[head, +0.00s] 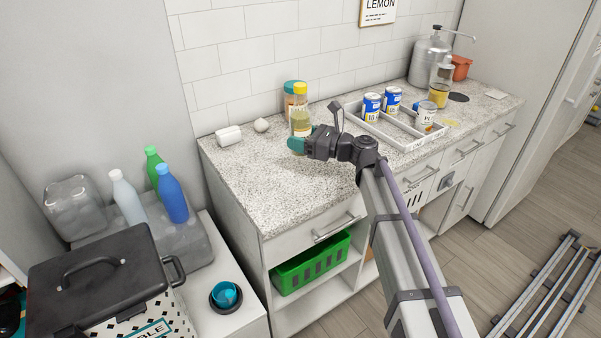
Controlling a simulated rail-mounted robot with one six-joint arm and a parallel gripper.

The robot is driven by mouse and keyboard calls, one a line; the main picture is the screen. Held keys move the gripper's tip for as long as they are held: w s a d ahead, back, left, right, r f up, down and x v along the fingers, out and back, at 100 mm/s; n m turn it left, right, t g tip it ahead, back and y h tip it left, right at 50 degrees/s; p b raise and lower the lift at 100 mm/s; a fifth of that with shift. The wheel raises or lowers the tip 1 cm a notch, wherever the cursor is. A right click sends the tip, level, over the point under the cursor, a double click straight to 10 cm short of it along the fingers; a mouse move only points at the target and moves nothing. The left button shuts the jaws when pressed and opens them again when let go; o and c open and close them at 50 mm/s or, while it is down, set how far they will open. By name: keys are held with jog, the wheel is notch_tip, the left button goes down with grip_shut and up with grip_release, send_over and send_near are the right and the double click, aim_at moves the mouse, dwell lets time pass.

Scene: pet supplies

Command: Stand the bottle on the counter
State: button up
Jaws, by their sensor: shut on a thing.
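A bottle (300,118) with a yellow cap and pale yellowish contents is upright over the granite counter (258,185), near its back left part. My gripper (298,143), with teal fingertips, reaches in from the right and is shut on the lower part of the bottle. The fingers hide the bottle's base, so I cannot tell whether it touches the counter.
Behind the bottle stands a jar with a teal lid (289,88). A white cup (228,136) and a small pale round thing (261,125) are to the left. A white divided tray (398,139) with cans is to the right. The counter's front left is clear.

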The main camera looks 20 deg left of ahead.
notch_tip(320, 180, down, 7)
jog(key=b, duration=0.5)
jog(key=shift+f, duration=0.15)
jog(key=shift+r, duration=0.3)
jog(key=shift+f, duration=0.25)
jog(key=o, duration=1.6)
jog(key=shift+r, duration=0.1)
jog(key=shift+c, duration=0.2)
jog(key=shift+d+r, duration=0.1)
jog(key=shift+r, duration=0.1)
jog(key=d, duration=0.8)
jog(key=s+d, duration=0.1)
jog(key=d, duration=0.2)
jog(key=shift+d, duration=0.4)
